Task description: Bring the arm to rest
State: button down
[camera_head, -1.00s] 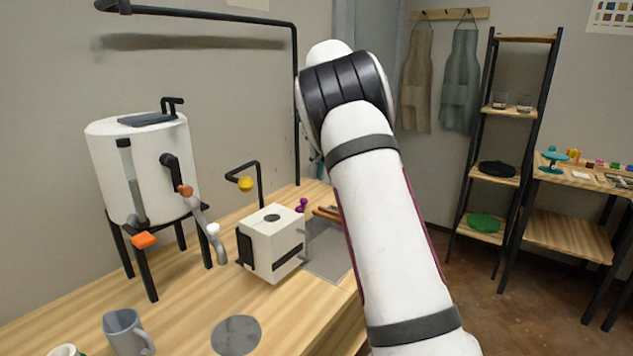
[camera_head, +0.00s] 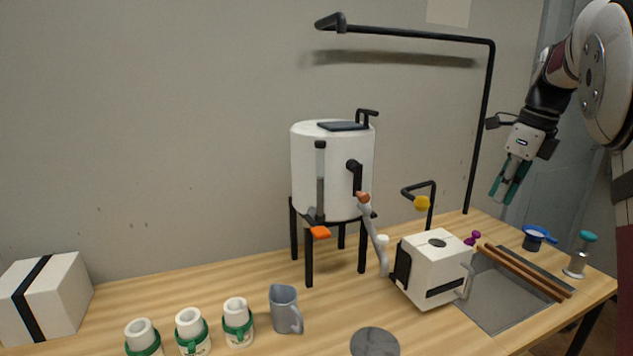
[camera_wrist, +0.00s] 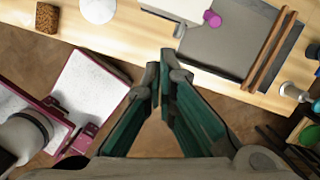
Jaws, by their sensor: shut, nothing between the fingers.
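My gripper (camera_head: 507,190) hangs from my arm at the right of the head view, with teal fingers pointing down. It is above the right end of the wooden bench (camera_head: 240,275) and apart from everything on it. In the wrist view my gripper (camera_wrist: 161,85) shows its fingertips close together with nothing held. Below them are the bench's edge and the brown floor (camera_wrist: 235,120).
A white tank (camera_head: 332,175) on a black stand, a white box-like device (camera_head: 434,268), a grey mug (camera_head: 286,309) and several green-banded cups (camera_head: 237,322) stand on the bench.

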jog(key=s+a+r+n+t+p, duration=0.1)
jog(key=s+a+r+n, duration=0.1)
jog(key=s+a+n, duration=0.6)
jog(key=s+a+r+n, duration=0.2)
jog(key=s+a+n, duration=0.35)
jog(key=s, duration=0.35)
jog(key=s+a+f+n, duration=0.2)
jog(key=s+f+n, duration=0.2)
jog(key=s+n, duration=0.3)
jog(key=s+a+f+n+t+h, duration=0.1)
jog(key=s+a+f+n, duration=0.2)
jog(key=s+n, duration=0.4)
jog(key=s+f+p, duration=0.1)
jog(key=s, duration=0.2)
jog(key=shift+s+a+f+n, duration=0.3)
jog(key=shift+n, duration=0.05)
